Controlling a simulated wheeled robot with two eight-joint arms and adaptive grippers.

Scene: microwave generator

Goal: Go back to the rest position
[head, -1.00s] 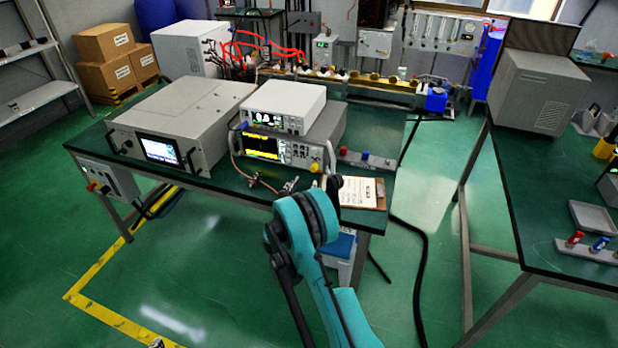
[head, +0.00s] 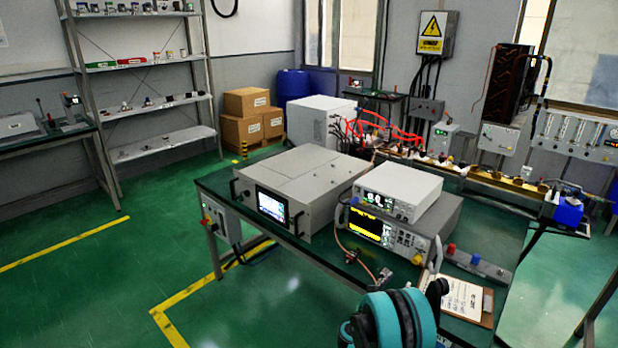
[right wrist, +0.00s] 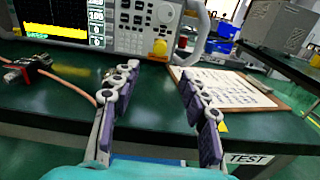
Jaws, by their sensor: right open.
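My right gripper (right wrist: 158,72) is open and empty in the right wrist view, its two dark jointed fingers spread apart above the front edge of the green-topped table (right wrist: 60,115). The clipboard with paper (right wrist: 235,90) lies beyond and to the right of the fingers, and the gripper appears apart from it. In the head view my teal right arm shows at the bottom, in front of the table (head: 300,262), and mostly hides its gripper. My left gripper is not in view.
On the table stand a large grey generator box (head: 300,190), a white instrument (head: 398,190) and a bench instrument with a yellow trace (head: 372,226). A thin copper-coloured cable (head: 350,250) lies near the front. Green floor (head: 90,290) is open at left.

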